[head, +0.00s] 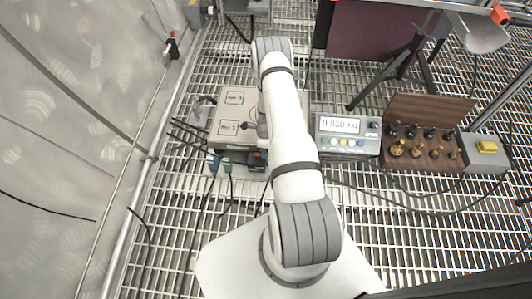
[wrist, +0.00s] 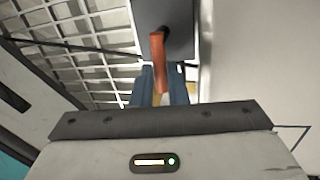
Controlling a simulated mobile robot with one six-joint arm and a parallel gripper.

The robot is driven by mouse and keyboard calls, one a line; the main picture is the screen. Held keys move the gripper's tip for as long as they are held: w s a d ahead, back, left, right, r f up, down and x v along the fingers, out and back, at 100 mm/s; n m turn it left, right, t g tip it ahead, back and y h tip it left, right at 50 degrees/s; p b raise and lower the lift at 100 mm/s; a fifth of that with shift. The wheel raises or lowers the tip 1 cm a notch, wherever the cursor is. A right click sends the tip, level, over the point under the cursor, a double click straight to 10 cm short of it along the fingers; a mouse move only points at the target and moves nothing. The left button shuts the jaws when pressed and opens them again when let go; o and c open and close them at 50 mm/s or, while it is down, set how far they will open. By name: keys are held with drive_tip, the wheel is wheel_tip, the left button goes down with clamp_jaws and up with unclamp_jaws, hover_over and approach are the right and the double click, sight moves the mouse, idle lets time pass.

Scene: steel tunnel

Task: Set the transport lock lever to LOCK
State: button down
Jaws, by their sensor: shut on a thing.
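The orange-red lever (wrist: 158,66) shows in the wrist view, running down from a grey housing (wrist: 178,14) with a small dark spot near the lever's top. My gripper (wrist: 162,88) has its two blue fingers on either side of the lever's lower end and is shut on it. No LOCK marking is readable. In the head view, a beige box (head: 225,125) with two labelled plates lies on the grating, partly behind my arm. My gripper and the lever cannot be made out clearly there.
A grey scale unit (head: 347,135) with a lit display stands right of my arm. A wooden block of weights (head: 425,155) and a grey box with a yellow button (head: 486,147) are farther right. Several cables cross the grating left of the beige box.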

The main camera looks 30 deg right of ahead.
drive_tip(key=shift+w+a+n, duration=0.1)
drive_tip(key=shift+a+n, duration=0.1)
drive_tip(key=shift+n, duration=0.2)
drive_tip(key=c, duration=1.4)
unclamp_jaws()
drive_tip(key=shift+d, duration=0.1)
drive_tip(key=shift+c, duration=0.2)
drive_tip(key=shift+r, duration=0.15)
wheel_tip(320, 180, up, 7)
drive_tip(key=w+p, duration=0.1)
drive_tip(key=p, duration=0.1)
drive_tip(key=shift+w+d+r+p, duration=0.15)
drive_tip(key=shift+d+r+p, duration=0.05)
drive_tip(key=shift+d+p, duration=0.2)
